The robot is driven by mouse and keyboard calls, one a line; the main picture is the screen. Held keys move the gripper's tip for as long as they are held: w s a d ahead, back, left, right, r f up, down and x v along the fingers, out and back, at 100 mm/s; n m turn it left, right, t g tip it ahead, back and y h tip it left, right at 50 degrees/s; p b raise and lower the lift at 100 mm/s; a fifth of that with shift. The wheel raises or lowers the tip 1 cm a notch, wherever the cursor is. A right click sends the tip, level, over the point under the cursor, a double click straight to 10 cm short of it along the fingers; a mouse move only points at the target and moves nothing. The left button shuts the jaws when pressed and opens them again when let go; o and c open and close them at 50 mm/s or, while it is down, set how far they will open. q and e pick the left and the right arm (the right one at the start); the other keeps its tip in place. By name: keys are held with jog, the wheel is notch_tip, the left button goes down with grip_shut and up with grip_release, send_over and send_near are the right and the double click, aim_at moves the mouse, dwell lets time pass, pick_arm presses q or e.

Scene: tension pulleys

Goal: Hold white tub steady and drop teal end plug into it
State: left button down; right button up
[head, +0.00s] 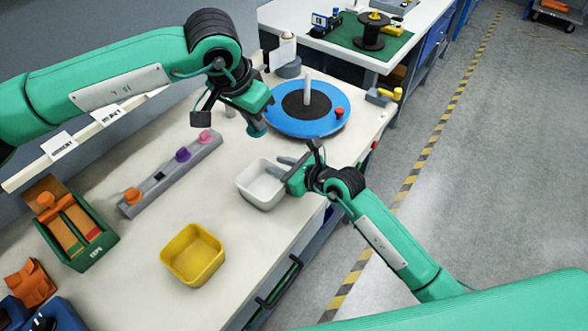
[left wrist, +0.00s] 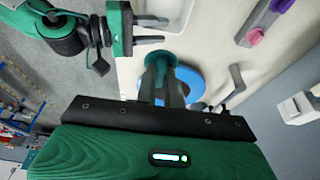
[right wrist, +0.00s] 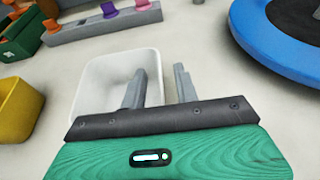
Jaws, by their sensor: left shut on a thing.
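The white tub (head: 256,197) stands on the bench near its front edge; it also shows in the right wrist view (right wrist: 95,75). My right gripper (head: 287,166) is open at the tub's right wall. In the right wrist view its left finger overlaps the tub's inside and its right finger is outside; I cannot tell whether they touch the wall. My left gripper (head: 254,121) is shut on the teal end plug (head: 257,131), above the bench behind the tub. The plug shows between the fingertips in the left wrist view (left wrist: 161,58), partly hidden. The visible tub floor is bare.
A blue turntable (head: 280,122) with a post and red knob lies behind the tub. A grey rack (head: 150,190) holds orange, purple and pink plugs to the left. A yellow tub (head: 193,256) stands at front left. Bare bench separates the two tubs.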

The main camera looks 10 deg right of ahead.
jog(key=shift+w+a+f, duration=0.25)
jog(key=shift+w+a, duration=0.2)
grip_shut()
pick_arm(q)
notch_tip(320, 180, down, 12)
jog(key=shift+r, duration=0.2)
pick_arm(e)
jog(key=shift+f, duration=0.1)
dwell(1.0)
pick_arm(q)
jog(key=c, duration=1.4)
grip_release()
jog(key=shift+c, duration=0.2)
jog(key=v, duration=1.2)
